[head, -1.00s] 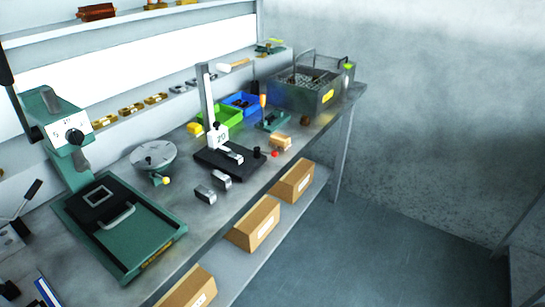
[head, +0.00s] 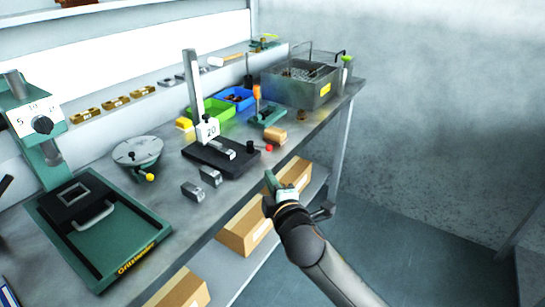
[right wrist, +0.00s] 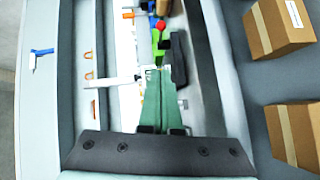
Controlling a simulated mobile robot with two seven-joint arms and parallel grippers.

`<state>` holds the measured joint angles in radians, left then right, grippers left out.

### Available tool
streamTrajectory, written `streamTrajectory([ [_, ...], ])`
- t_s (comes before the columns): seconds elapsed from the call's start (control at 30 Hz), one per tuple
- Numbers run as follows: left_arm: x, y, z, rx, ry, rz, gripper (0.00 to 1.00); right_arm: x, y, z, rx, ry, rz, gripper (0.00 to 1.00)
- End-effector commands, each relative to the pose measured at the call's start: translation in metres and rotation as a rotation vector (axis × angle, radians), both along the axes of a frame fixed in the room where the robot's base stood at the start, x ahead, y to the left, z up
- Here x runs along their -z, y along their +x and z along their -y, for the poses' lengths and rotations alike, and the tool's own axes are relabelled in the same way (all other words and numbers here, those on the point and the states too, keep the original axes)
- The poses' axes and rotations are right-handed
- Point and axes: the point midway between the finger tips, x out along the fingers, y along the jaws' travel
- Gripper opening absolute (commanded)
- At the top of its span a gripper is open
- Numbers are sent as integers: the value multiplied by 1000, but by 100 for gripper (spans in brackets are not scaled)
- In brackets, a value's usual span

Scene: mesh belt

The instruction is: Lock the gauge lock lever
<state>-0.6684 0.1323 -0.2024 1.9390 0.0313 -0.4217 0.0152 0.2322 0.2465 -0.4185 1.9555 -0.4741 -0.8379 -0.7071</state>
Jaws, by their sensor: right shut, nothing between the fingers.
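The gauge (head: 194,85) stands on the bench with a silver upright column, a white head marked 20 and a black base (head: 220,158). A red ball knob (head: 269,148) shows beside the right end of the base, near a small black block. I take it for the lock lever's knob, but its lever is too small to make out. The red knob also shows in the right wrist view (right wrist: 160,26), beyond the fingertips. My right gripper (head: 270,178) is shut and empty, in front of the bench edge, below and apart from the knob. My left gripper is out of view.
Two metal blocks (head: 192,191) lie left of the base. A green press (head: 100,235) and round table (head: 138,150) stand further left. Bins, a small green fixture (head: 266,115) and a metal tank (head: 298,88) are behind. Cardboard boxes (head: 245,228) fill the lower shelf.

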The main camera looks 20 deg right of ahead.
Motion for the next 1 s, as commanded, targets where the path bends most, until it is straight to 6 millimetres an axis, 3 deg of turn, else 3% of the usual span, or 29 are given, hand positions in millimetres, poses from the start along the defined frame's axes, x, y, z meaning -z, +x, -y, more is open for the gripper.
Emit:
streamTrajectory([
  [0.47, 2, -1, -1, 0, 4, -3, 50, -1, 6, 0, 1, -4, 3, 0],
  [1.0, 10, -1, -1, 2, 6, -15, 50, 11, 87, 4, 2, -2, 2, 0],
])
